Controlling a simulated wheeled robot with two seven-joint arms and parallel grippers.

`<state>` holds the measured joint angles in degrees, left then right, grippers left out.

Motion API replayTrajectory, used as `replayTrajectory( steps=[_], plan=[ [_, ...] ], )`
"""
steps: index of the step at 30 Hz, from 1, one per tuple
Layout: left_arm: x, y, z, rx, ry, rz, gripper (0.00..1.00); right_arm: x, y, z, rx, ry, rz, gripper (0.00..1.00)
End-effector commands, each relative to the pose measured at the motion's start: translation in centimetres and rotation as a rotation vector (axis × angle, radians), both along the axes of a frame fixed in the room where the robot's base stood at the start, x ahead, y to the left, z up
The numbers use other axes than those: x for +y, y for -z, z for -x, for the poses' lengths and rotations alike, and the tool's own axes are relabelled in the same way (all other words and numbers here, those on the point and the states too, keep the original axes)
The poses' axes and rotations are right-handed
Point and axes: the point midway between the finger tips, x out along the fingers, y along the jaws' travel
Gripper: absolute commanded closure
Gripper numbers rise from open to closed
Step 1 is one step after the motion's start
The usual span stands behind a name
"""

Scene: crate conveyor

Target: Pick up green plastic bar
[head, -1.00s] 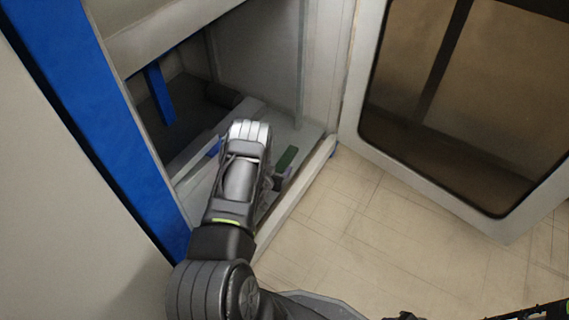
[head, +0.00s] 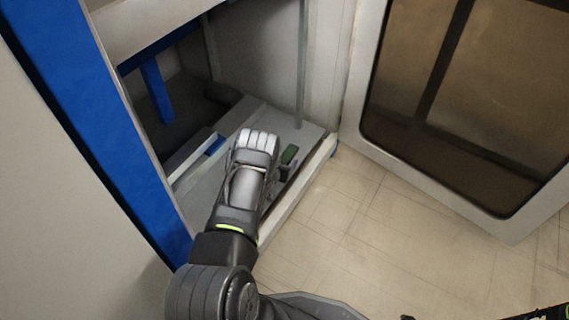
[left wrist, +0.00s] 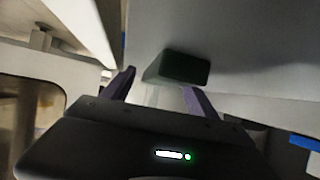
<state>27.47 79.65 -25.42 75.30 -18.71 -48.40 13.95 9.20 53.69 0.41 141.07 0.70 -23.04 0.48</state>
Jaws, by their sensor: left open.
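The green plastic bar (head: 289,154) lies on the grey floor of the open cabinet, near its front right edge. My left gripper (head: 284,173) is inside the cabinet, right beside the bar, and my wrist hides part of it. In the left wrist view the green bar (left wrist: 182,68) shows just ahead of the fingertips, with one end toward the gap between them. The left gripper (left wrist: 158,80) is open, with its two purple-grey fingers apart. I cannot tell whether they touch the bar.
The cabinet's blue-edged frame (head: 95,130) stands close on the left of my arm. The open windowed door (head: 440,190) is on the right. A blue piece (head: 215,146) lies on the cabinet floor left of my wrist. The tiled floor (head: 340,215) in front is clear.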

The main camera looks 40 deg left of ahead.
Motion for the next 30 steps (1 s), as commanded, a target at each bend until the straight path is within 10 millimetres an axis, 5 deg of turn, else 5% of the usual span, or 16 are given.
replayTrajectory(
  steps=[14,30],
  plan=[
    [0.00,-0.09,0.03,0.000,0.000,0.000,0.32,0.00,-0.09,0.01,0.000,0.000,0.000,0.64],
    [0.00,-0.08,0.04,0.000,0.000,0.000,0.75,0.00,-0.09,0.02,0.000,0.000,0.000,0.64]
  ],
)
